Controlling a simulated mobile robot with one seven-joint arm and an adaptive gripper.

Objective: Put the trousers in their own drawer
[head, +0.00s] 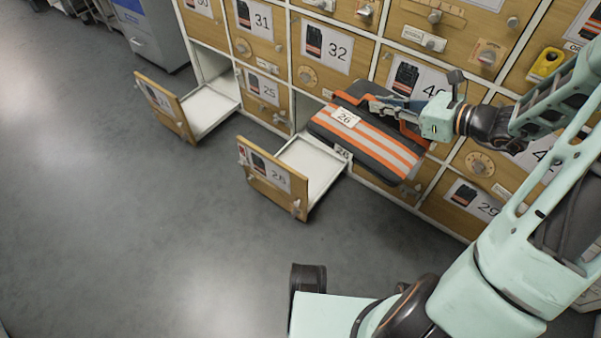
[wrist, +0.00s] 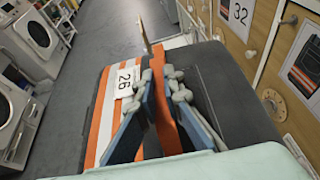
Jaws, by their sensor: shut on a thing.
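The trousers (head: 372,154) are a folded dark grey bundle with orange and white stripes and a white tag reading 26 (head: 345,117). My gripper (head: 378,105) is shut on an orange strip of them, also seen in the wrist view, where my gripper (wrist: 164,88) pinches the strip and the trousers (wrist: 228,90) spread to both sides. The bundle is held tilted in front of the cabinet, above and right of a pulled-out drawer (head: 314,160). That drawer is empty and its front number looks like 26 or 28. Whether the bundle touches the drawer is unclear.
Another drawer (head: 208,108), also empty, stands open further left. Closed numbered fronts surround them, including 31 (head: 256,25), 32 (head: 326,46) and 25 (head: 264,92). The grey floor (head: 150,230) before the cabinet is clear. White machines (wrist: 30,45) stand at the left.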

